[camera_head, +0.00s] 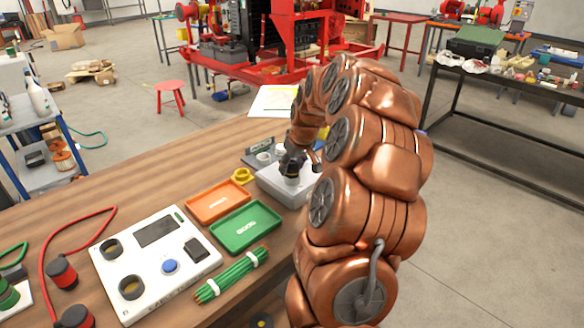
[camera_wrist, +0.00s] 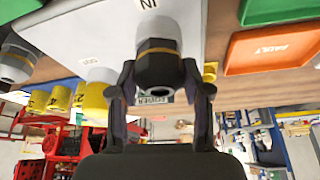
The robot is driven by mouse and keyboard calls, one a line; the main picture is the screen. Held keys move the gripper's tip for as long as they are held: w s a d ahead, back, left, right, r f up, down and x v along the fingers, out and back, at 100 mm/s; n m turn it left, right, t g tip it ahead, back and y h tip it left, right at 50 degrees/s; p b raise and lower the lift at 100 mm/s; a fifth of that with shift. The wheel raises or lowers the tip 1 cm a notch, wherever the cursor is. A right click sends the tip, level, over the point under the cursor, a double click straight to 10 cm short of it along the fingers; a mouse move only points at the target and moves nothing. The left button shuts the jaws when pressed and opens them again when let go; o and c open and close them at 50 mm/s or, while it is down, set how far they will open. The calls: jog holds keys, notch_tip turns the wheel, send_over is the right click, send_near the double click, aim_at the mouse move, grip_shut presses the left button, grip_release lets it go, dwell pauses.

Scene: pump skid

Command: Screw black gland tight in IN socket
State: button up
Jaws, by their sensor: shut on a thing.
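The black gland (camera_wrist: 158,66) is a dark hex body with a thin gold band, in the middle of the wrist view. It is lined up with the pale grey IN socket (camera_wrist: 158,28) on the wall of a light grey box (camera_wrist: 85,28) and meets it at the gold band. I cannot tell how tight it is. My gripper (camera_wrist: 160,82) is shut on the gland, one finger on each side. In the head view my gripper (camera_head: 291,165) is at the grey box (camera_head: 277,189), and my arm hides the box's right part.
An OUT-marked socket with a yellow piece (camera_wrist: 97,95) stands beside it, with more yellow pieces (camera_wrist: 60,98) near. An orange tray (camera_head: 217,201) and a green tray (camera_head: 245,228) lie left of the box. A white panel (camera_head: 155,262) and green cable bundle (camera_head: 231,274) lie nearer.

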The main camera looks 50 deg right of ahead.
jog(key=shift+f, duration=0.1)
jog(key=shift+m+h+b, duration=0.4)
jog(key=shift+m+b, duration=0.35)
jog(key=shift+m, duration=0.35)
jog(key=shift+m+h+b, duration=0.5)
jog(key=shift+m+b, duration=0.05)
jog(key=shift+m, duration=0.65)
jog(key=o, duration=1.2)
